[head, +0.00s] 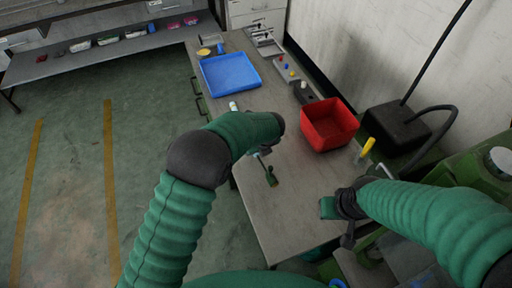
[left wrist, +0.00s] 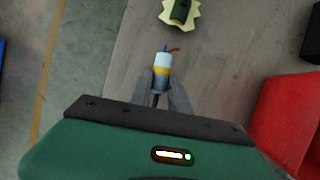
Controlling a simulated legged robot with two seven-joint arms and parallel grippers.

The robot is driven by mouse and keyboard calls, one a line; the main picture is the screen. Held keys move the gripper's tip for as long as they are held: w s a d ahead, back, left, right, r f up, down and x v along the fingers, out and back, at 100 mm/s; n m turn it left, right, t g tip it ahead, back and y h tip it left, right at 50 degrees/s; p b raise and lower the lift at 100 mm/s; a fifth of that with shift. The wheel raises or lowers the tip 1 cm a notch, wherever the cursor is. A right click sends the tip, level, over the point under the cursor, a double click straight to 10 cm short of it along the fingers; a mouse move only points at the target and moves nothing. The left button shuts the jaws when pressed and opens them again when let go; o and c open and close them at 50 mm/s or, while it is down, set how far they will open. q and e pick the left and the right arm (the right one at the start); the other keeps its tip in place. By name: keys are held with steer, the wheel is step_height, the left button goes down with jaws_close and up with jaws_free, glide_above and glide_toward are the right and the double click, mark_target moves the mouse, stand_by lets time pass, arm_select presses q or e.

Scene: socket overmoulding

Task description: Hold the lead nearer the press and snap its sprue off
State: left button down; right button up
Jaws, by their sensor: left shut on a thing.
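My left gripper (left wrist: 161,88) is shut on a small lead end (left wrist: 162,66), a cylinder with a white part and a yellow band. Short blue and orange wire ends stick out of its far end. In the head view my own arm hides most of the left gripper. A thin stem ending in a dark green piece (head: 271,178) shows below it; I cannot tell whether this is part of the held lead. In the left wrist view a dark green piece (left wrist: 180,11) with a ragged pale-yellow border lies beyond the fingers. My right gripper (head: 333,208) is near the table's right edge; its fingers are unclear.
A red bin (head: 329,125) stands on the table (head: 285,218), with a yellow-handled tool (head: 367,147) beside it. A blue tray (head: 230,75) lies farther back, and a white cylinder (head: 233,106) is near the left edge. A black box (head: 396,127) stands at the right.

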arm_select(q)
steer(key=shift+f+b, duration=0.55)
steer(key=shift+f, duration=0.9)
arm_select(e)
steer(key=shift+f, duration=0.6)
arm_select(q)
steer(key=shift+f, duration=0.1)
arm_select(e)
steer(key=shift+r, duration=0.25)
steer(key=shift+o, duration=0.4)
arm_select(q)
steer(key=shift+f, duration=0.1)
arm_select(e)
steer(key=n+y, duration=0.6)
steer(key=n, duration=0.7)
glide_toward(270, 174)
steer(key=x, duration=1)
steer(key=shift+w+f, duration=0.25)
